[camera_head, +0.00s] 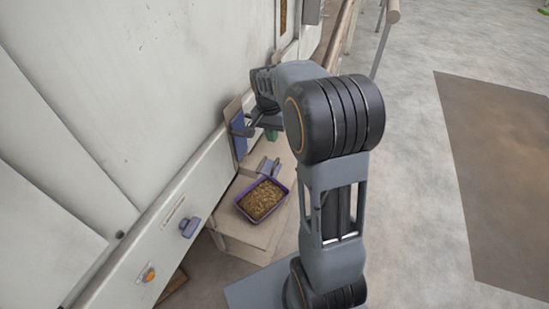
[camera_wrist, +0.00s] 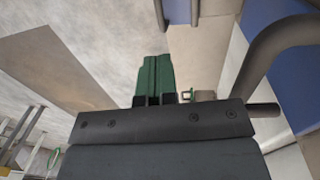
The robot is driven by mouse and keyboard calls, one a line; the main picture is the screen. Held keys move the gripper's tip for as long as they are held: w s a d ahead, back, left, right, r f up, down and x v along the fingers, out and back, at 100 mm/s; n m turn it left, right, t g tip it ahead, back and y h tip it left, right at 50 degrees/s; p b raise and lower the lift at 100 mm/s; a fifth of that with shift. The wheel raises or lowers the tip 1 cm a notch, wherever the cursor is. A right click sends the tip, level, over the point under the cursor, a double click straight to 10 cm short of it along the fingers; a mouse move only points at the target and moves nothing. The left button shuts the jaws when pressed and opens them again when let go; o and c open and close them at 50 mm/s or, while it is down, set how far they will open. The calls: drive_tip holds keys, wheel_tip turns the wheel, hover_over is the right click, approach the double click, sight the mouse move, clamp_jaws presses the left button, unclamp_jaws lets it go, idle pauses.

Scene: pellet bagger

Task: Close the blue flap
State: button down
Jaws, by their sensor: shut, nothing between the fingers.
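The blue flap (camera_head: 239,137) is an upright blue panel in a pale frame on the side of the white machine, partly hidden behind my wrist. A blue panel (camera_wrist: 289,88) with a thick grey bar handle (camera_wrist: 262,62) fills the right of the wrist view and seems to be this flap. I cannot tell how far open it is. My gripper (camera_wrist: 154,62) has green fingers pressed together and empty, to the left of the bar and apart from it. In the head view my gripper (camera_head: 271,135) is just right of the flap, mostly hidden by my arm.
A purple tray of brown pellets (camera_head: 264,199) stands on a beige ledge below, with a grey scoop (camera_head: 268,167) behind it. A blue-grey handle (camera_head: 190,227) and an orange button (camera_head: 149,275) are on the machine's lower rail. Open floor (camera_head: 415,170) lies to the right.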

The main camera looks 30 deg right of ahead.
sight(276, 162)
drive_tip(key=f, duration=0.7)
drive_tip(key=f+p, duration=0.1)
drive_tip(key=f, duration=0.2)
drive_tip(key=shift+s+d+f, duration=0.15)
drive_tip(key=shift+s+d, duration=0.2)
drive_tip(key=shift+s, duration=0.05)
drive_tip(key=shift+f, duration=0.15)
